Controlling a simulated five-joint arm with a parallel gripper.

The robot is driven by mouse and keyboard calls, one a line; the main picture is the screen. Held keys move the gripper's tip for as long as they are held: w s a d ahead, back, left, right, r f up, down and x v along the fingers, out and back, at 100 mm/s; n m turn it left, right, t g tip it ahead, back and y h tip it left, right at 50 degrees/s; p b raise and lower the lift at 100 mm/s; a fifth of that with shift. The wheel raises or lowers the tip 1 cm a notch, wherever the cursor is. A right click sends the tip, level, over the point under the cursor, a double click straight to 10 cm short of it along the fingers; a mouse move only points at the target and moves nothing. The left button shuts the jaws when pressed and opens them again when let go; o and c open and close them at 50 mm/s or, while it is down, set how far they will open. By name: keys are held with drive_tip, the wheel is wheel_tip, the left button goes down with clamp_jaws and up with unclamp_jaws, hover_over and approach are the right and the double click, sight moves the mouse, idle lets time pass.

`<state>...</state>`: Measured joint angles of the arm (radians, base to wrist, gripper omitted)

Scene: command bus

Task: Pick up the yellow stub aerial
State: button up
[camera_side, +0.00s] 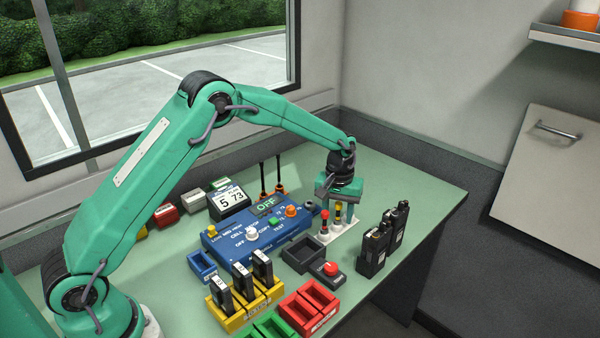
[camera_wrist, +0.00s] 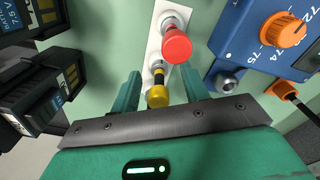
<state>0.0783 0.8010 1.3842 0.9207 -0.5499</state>
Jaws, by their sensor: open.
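The yellow stub aerial (camera_side: 337,212) stands on a white strip (camera_side: 331,236), beside the red-topped one (camera_side: 324,214). In the wrist view the yellow aerial (camera_wrist: 158,95) sits between my two green fingers, with a gap on each side, nearer the left finger. My gripper (camera_wrist: 161,80) is open and empty. In the side view my gripper (camera_side: 338,195) is just above the aerials and partly hides them. The red aerial (camera_wrist: 177,44) lies beyond the fingertips in the wrist view. Whether the fingers are level with the yellow top is hard to tell.
A blue control box (camera_side: 245,243) with knobs stands left of the strip. Black handheld radios (camera_side: 375,247) stand to the right. A dark tray (camera_side: 303,250), a red button box (camera_side: 330,272), red bins (camera_side: 308,306) and a yellow rack (camera_side: 232,318) are in front. The right tabletop is clear.

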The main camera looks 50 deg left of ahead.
sight(340, 204)
drive_tip(key=shift+f, duration=0.15)
idle(0.3)
clamp_jaws()
drive_tip(key=shift+r, duration=0.7)
drive_tip(key=r, duration=0.3)
drive_tip(key=shift+s+d+r, duration=0.15)
drive_tip(key=shift+d, duration=0.2)
drive_tip(key=s+d+r, duration=0.6)
drive_tip(key=d, duration=0.3)
drive_tip(key=shift+s+r, duration=0.2)
drive_tip(key=shift+a, duration=0.1)
